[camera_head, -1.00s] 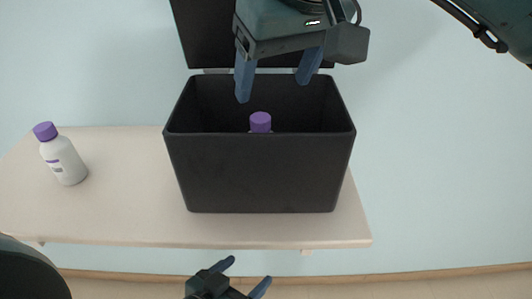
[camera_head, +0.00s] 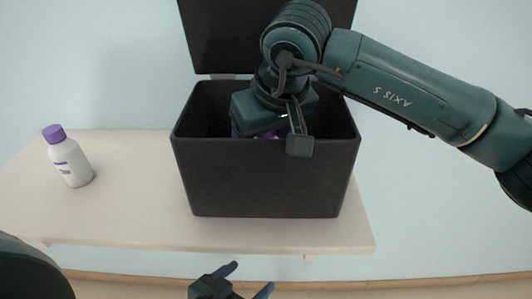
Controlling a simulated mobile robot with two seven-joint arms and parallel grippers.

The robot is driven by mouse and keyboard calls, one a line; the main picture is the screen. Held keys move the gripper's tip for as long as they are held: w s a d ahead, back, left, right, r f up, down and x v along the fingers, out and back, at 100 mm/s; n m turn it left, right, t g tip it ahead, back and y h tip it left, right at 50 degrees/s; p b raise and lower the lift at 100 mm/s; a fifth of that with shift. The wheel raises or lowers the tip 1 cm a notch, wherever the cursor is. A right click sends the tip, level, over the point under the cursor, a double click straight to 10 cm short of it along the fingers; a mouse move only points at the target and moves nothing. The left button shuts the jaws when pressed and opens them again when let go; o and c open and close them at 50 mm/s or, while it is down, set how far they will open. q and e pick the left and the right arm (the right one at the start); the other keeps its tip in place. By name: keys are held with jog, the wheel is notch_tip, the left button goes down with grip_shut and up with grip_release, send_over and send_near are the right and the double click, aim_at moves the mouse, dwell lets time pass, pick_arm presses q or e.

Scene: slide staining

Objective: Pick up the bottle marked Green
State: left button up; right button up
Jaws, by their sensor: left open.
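A bottle with a purple cap (camera_head: 267,134) stands inside the black box. Only a sliver of the cap shows past my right gripper, and its label is hidden. My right gripper (camera_head: 270,128) reaches down into the box from above, over this bottle. Its fingertips are hidden by the box wall, so I cannot tell whether they hold the bottle. A white bottle with a purple cap (camera_head: 70,160) stands on the table at the left; its label is too small to read. My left gripper (camera_head: 249,276) is open and empty, low in front of the table.
The black box (camera_head: 265,180) stands on the table with its lid (camera_head: 220,35) raised at the back. Its walls surround my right gripper. The pale table (camera_head: 130,205) is clear between the white bottle and the box. A plain wall is behind.

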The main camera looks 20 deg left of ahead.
jog(key=shift+c, duration=0.4)
jog(key=c, duration=1)
jog(key=shift+c, duration=0.3)
jog(key=shift+r, duration=0.15)
